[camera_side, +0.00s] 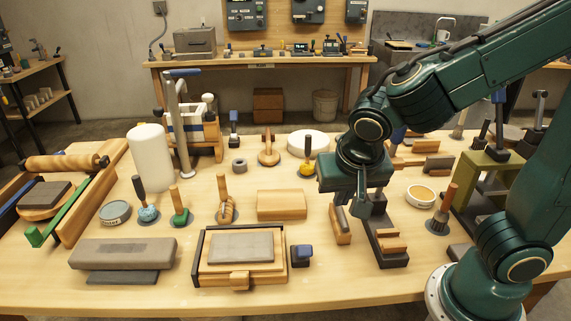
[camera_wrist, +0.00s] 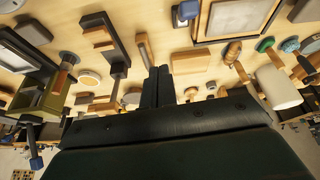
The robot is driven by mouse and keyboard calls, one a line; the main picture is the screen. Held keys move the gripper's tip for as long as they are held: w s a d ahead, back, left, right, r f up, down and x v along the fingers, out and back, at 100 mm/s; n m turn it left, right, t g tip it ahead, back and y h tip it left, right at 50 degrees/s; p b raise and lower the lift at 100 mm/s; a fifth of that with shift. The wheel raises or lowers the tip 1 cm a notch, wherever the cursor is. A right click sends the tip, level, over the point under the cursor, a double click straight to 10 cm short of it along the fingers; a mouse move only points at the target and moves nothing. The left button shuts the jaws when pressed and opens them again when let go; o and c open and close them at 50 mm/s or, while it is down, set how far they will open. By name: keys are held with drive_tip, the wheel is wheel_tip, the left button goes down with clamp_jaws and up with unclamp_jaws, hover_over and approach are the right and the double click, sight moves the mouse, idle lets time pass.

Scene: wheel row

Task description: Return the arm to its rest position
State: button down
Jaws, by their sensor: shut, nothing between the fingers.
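My arm reaches in from the right in the side view. My gripper (camera_side: 362,207) points down above the right half of the table, next to a wooden-handled tool (camera_side: 340,224) and a dark stand with wooden blocks (camera_side: 388,243). The fingers are together with nothing held. In the wrist view the gripper (camera_wrist: 157,75) shows as two dark fingers side by side. From the side view I cannot tell whether the fingertips touch the tool beside them.
The wooden workbench (camera_side: 230,300) is crowded. A wooden block (camera_side: 282,205), a framed grey slab (camera_side: 241,248) and a small blue-topped block (camera_side: 302,255) lie left of my gripper.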

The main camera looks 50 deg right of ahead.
drive_tip(key=s+d+r+n+t+y, duration=0.2)
drive_tip(key=s+d+r+n+y, duration=0.1)
drive_tip(key=s+d+r+n, duration=0.3)
drive_tip(key=shift+s+d+r+n, duration=0.15)
drive_tip(key=shift+s+r+n, duration=0.9)
drive_tip(key=shift+s, duration=0.35)
